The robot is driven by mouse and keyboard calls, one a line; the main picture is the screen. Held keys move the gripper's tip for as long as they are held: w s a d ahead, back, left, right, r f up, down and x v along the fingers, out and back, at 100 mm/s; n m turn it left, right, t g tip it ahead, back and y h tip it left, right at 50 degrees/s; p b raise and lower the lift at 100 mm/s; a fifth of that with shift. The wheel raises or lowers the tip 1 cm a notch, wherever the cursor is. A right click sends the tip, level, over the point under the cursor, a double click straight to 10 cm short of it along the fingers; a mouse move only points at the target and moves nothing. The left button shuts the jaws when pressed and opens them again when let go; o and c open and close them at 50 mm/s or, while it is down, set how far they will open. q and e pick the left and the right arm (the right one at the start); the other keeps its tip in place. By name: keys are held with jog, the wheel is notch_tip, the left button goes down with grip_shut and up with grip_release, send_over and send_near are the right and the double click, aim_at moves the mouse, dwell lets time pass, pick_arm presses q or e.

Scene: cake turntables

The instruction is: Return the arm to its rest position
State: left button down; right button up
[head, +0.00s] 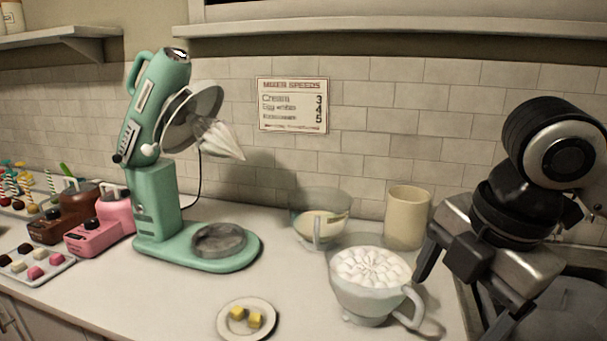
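My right arm comes in at the right edge, and its black and grey gripper (457,308) points down near the counter's right end. Its two fingers stand apart, with nothing seen between them; the lower finger runs toward the bottom of the picture. I cannot tell whether a finger touches the bowl's handle (413,308), but a gap seems to show. My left arm and gripper are not in view.
A green stand mixer (155,200) with its head tilted up stands on the left. A glass bowl of pale liquid (320,222), a beige canister (407,218) and a plate with yellow cubes (247,330) are on the counter (290,270). Pink and brown machines and sweets trays stand far left.

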jog(key=s+a+f+m+t+y, duration=0.1)
jog(key=a+f+m+y, duration=0.1)
jog(key=a+f+m, duration=0.45)
jog(key=s+a+f+m+t+y, duration=0.1)
jog(key=a+f+m+y, duration=0.15)
jog(key=f, duration=0.65)
jog(key=s+d+f+m+h, duration=0.6)
jog(key=s+d+f+m, duration=0.6)
jog(key=s+f, duration=0.1)
pick_arm(q)
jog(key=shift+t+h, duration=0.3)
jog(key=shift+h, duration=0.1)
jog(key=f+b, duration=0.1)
jog(key=b, duration=0.2)
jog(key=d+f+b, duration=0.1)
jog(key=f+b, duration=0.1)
jog(key=b, duration=0.1)
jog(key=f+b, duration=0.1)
jog(key=b, duration=0.3)
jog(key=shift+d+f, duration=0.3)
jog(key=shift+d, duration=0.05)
pick_arm(e)
jog(key=w+a+f+t+y, duration=0.1)
jog(key=w+a+f+t, duration=0.2)
jog(key=f, duration=0.4)
jog(key=w+a+f+t+y, duration=0.2)
jog(key=w+a+f+t, duration=0.1)
jog(key=f, duration=0.5)
jog(key=shift+w, duration=0.45)
